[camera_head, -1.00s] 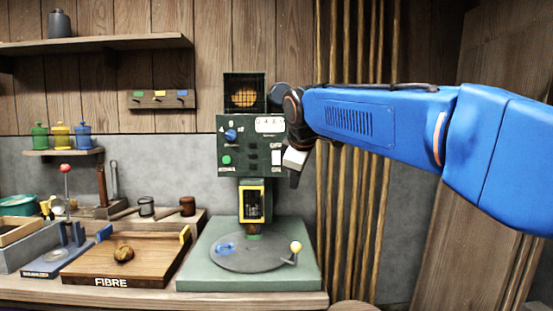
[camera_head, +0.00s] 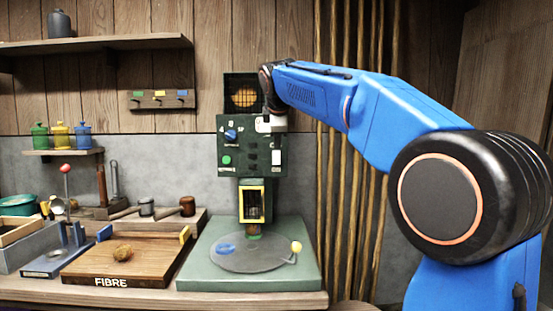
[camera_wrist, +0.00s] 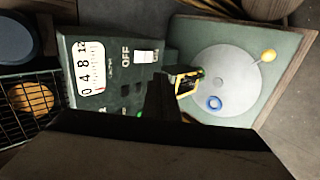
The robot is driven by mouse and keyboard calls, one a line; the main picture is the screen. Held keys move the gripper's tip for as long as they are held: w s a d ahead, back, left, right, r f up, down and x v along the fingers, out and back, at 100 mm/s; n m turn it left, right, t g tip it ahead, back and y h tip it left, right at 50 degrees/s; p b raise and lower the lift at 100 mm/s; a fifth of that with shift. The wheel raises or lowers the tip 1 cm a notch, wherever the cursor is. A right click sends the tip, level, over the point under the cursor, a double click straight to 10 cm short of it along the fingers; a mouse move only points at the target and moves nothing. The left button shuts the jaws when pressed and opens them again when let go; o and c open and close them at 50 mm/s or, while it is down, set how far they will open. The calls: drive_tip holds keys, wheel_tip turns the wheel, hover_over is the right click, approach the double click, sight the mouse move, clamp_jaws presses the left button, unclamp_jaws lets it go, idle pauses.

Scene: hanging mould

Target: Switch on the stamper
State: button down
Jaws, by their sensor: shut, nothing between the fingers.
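The stamper (camera_head: 226,146) is a dark green machine on a pale green base, with a blue knob (camera_head: 231,135) and a green button (camera_head: 226,160) on its panel. A white rocker switch (camera_wrist: 147,57) sits beside the word OFF in the wrist view; a white patch at the panel's right (camera_head: 277,157) looks like it in the head view. My gripper (camera_head: 277,140) is shut and empty in front of the panel's upper right. In the wrist view its dark fingers (camera_wrist: 166,96) are beside the switch; contact cannot be told. The gripper hides part of the counter dial (camera_wrist: 90,68).
A grey turntable (camera_head: 240,258) with a blue ring and a yellow-knobbed lever (camera_head: 295,247) lies below the panel. A grilled box (camera_head: 243,92) tops the stamper. A wooden FIBRE tray (camera_head: 140,270) stands left. Wooden poles (camera_head: 350,190) stand behind, right.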

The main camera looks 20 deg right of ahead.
approach(276, 162)
wheel_tip(276, 162, down, 4)
drive_tip(key=shift+w+d+f, duration=0.1)
drive_tip(key=shift+w+d, duration=0.15)
drive_tip(key=shift+w, duration=0.4)
drive_tip(key=shift+w+d, duration=0.25)
drive_tip(key=shift+w, duration=0.4)
drive_tip(key=shift+w+d+f, duration=0.1)
drive_tip(key=shift+w+d, duration=0.1)
drive_tip(key=shift+w, duration=0.45)
drive_tip(key=shift+w, duration=0.15)
drive_tip(key=shift+f, duration=0.1)
